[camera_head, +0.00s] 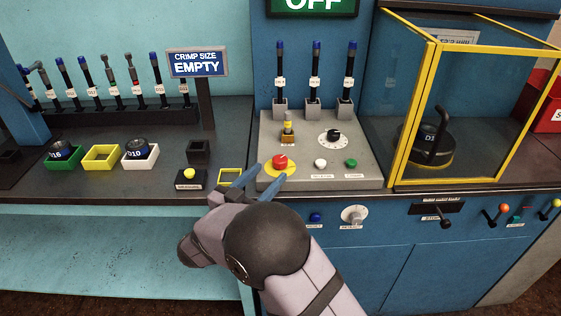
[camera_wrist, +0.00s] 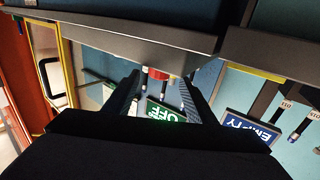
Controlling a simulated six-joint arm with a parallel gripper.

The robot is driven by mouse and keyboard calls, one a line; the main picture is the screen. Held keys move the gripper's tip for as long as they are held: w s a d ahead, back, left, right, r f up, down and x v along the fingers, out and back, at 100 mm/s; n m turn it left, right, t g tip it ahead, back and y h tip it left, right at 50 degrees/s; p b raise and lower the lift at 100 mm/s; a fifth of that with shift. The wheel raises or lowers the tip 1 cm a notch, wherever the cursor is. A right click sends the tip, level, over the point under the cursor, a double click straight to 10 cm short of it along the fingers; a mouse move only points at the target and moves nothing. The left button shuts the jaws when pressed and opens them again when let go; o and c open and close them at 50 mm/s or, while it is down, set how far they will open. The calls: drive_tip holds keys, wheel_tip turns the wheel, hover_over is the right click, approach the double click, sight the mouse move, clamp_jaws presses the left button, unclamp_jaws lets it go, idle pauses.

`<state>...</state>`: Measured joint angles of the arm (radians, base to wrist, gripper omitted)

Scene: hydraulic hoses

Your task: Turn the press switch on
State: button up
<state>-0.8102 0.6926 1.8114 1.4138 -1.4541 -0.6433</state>
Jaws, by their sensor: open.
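The control panel (camera_head: 300,178) carries a red mushroom button (camera_head: 280,162) on a yellow disc, a white button (camera_head: 320,164), a green button (camera_head: 351,163) and a black rotary knob (camera_head: 334,135). A green sign (camera_head: 313,5) above reads OFF. I cannot tell which control is the press switch. My gripper (camera_head: 260,181) is open and empty, its blue fingers at the panel's front left edge, close to the red button. In the wrist view the red button (camera_wrist: 157,74) shows between the tips of my gripper (camera_wrist: 156,88); contact cannot be told.
A glazed yellow-framed guard (camera_head: 432,110) stands right of the panel. A black lever (camera_head: 446,218), blue button (camera_head: 315,217) and white knob (camera_head: 354,215) sit on the front face below. Left are coloured trays (camera_head: 100,158), a yellow-button box (camera_head: 190,180) and the crimp-size sign (camera_head: 198,63).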

sight(276, 166)
drive_tip(key=shift+p+x, duration=0.6)
drive_tip(key=shift+x, duration=3.05)
drive_tip(key=c, duration=1.1)
drive_tip(key=shift+o, duration=0.3)
